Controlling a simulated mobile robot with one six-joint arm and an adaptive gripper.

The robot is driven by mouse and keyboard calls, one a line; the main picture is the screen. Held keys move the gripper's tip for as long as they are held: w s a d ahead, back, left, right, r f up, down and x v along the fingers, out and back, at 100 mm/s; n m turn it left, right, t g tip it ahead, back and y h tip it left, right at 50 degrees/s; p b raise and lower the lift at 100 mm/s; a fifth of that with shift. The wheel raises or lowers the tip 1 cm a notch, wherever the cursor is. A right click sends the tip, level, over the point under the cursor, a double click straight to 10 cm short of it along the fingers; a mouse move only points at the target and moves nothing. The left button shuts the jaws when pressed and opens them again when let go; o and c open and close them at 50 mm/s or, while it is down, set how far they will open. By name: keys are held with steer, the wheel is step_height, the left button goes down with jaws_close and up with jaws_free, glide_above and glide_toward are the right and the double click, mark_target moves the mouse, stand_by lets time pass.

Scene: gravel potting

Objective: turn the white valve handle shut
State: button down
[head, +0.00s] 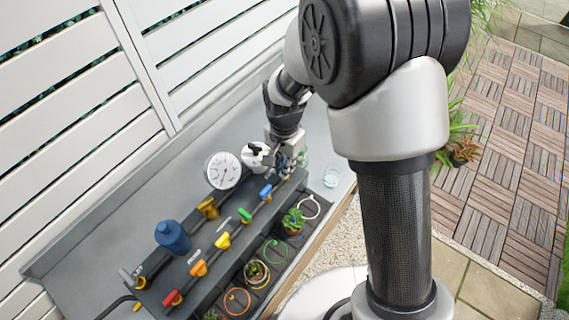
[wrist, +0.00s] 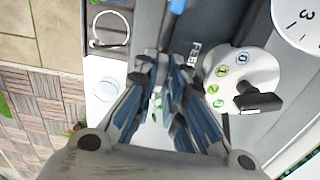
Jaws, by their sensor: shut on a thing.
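My gripper (head: 290,160) is at the far right end of the dark valve manifold (head: 215,240), beyond the blue handle (head: 266,192). In the wrist view its two fingers (wrist: 162,72) come close together and are shut on the white valve handle. The fingers hide nearly all of that handle, so its angle cannot be told. In the wrist view the blue handle (wrist: 177,6) shows at the top, just past the fingertips.
A white dial with a black knob (wrist: 257,101) and a pressure gauge (head: 223,170) stand close behind the gripper. A clear glass (head: 331,176) is to its right; potted plants (head: 293,221) line the front.

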steer(key=c, duration=1.7)
jaws_free()
steer(key=shift+o, duration=0.2)
step_height(320, 180, up, 12)
